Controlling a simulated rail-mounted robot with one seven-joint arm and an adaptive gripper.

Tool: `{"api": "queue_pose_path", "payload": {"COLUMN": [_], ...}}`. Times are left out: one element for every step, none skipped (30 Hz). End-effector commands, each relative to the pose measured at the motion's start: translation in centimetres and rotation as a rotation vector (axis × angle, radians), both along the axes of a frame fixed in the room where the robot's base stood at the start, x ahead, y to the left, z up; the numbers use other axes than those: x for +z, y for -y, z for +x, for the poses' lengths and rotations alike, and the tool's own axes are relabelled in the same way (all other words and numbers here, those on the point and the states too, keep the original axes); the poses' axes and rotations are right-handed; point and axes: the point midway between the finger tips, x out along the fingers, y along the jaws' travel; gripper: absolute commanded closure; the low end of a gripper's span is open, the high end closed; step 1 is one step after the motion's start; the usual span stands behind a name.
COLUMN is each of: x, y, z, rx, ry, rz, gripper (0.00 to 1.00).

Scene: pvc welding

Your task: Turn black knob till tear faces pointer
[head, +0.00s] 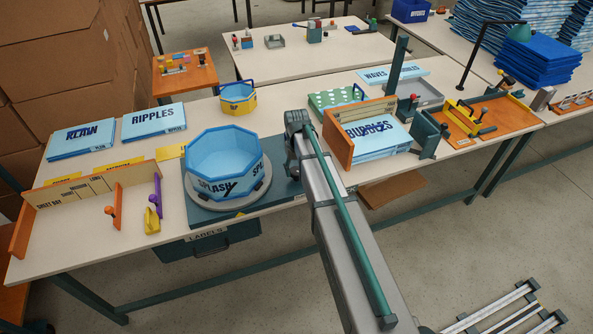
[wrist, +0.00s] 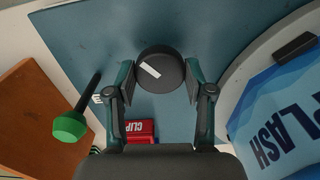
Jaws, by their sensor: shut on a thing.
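The black knob (wrist: 163,77) is round, with a white stripe (wrist: 149,70) on top that slants from upper left to lower right. It sits on the teal base plate (wrist: 100,30). My gripper (wrist: 159,82) is shut on the knob, one finger on each side. In the head view my arm hides the knob and most of the gripper. The blue octagonal pool (head: 222,155), printed SPLASH, stands on a grey round turntable (wrist: 236,80) beside the knob.
In the wrist view, a black lever with a green end (wrist: 70,126) and a red CLIP block (wrist: 140,131) lie near my fingers.

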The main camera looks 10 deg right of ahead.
Motion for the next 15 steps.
{"api": "queue_pose_path", "payload": {"x": [-0.06,-0.05,-0.04,-0.04,-0.03,-0.02,-0.02,-0.01,-0.01,0.00,0.00,0.01,0.01,0.01,0.01], "y": [0.01,0.01,0.01,0.01,0.01,0.00,0.00,0.00,0.00,0.00,0.00,0.00,0.00,0.00,0.00], "z": [0.00,0.00,0.00,0.00,0.00,0.00,0.01,0.01,0.01,0.01,0.01,0.01,0.01,0.01,0.01], "rx": [0.020,0.030,0.043,0.052,0.059,0.066,0.071,0.076,0.080,0.082,0.083,0.084,0.085,0.085,0.085], "ry": [0.000,0.000,0.000,0.000,0.000,0.000,0.000,0.000,0.000,0.000,0.001,0.001,0.001,0.001,0.001], "rz": [0.000,0.000,0.000,0.000,0.000,0.000,0.000,0.000,0.000,0.000,0.000,0.000,0.000,0.000,0.000], "gripper": [0.82,0.82,0.82,0.82,0.82,0.82,0.82,0.82,0.82,0.82,0.82,0.82,0.82,0.82,0.82]}}
